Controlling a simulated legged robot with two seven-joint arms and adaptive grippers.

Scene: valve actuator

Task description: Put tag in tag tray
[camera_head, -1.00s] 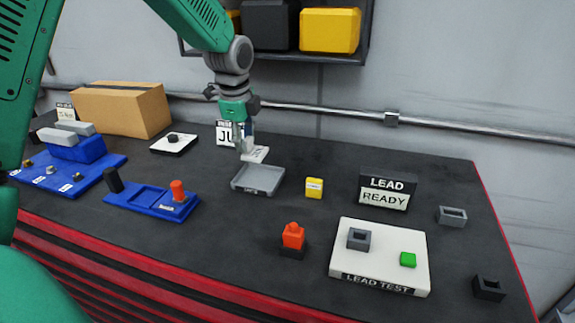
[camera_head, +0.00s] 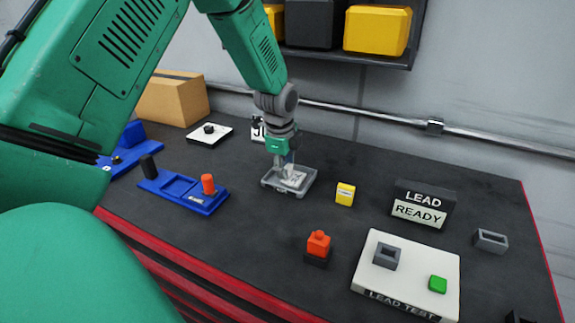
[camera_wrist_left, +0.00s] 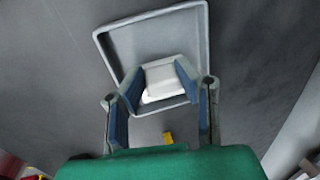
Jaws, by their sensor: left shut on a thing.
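The white tag (camera_head: 294,177) with dark lettering is at the grey tag tray (camera_head: 270,187), within its rim as seen in the head view. My left gripper (camera_head: 289,169) points down over the tray and is shut on the tag. In the left wrist view the tag (camera_wrist_left: 163,78) sits between the two blue-lined fingers of my left gripper (camera_wrist_left: 160,86), with the grey tray rim (camera_wrist_left: 205,45) around and beyond it. Whether the tag touches the tray floor I cannot tell. My right gripper is not in view.
A yellow block (camera_head: 345,194) stands right of the tray. A blue holder (camera_head: 180,190) with black and orange pegs lies left. A LEAD READY sign (camera_head: 423,204), a white LEAD TEST board (camera_head: 408,278) and an orange-topped block (camera_head: 318,246) are to the right. Bare dark table lies in front.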

